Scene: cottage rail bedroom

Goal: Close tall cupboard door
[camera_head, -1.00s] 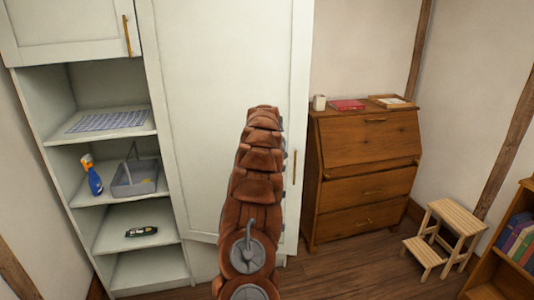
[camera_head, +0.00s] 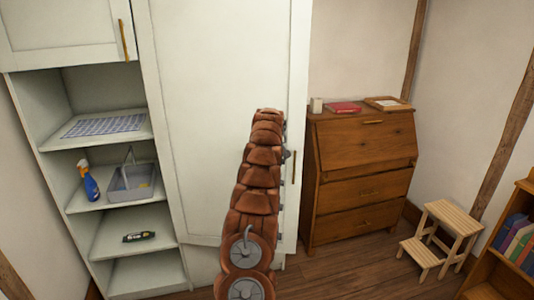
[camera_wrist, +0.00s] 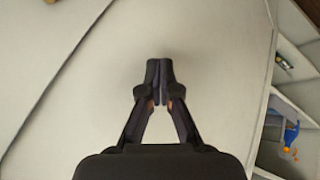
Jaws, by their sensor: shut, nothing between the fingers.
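The tall cupboard door (camera_head: 215,110) is a plain pale panel with a slim brass handle (camera_head: 294,167) near its right edge. It looks nearly flush with the cupboard, but I cannot tell whether a gap remains. My brown arm covers part of its right half in the head view, and my gripper is hidden there. In the wrist view my gripper (camera_wrist: 159,75) is shut and empty, its fingertips pointing at the pale door surface (camera_wrist: 215,50). I cannot tell whether they touch it.
Open shelves (camera_head: 110,200) on the left hold a grey caddy (camera_head: 130,186), a blue spray bottle (camera_head: 88,182) and a dark item (camera_head: 139,237). A wooden bureau (camera_head: 362,170) stands right of the cupboard. A step stool (camera_head: 440,238) stands on the floor farther right.

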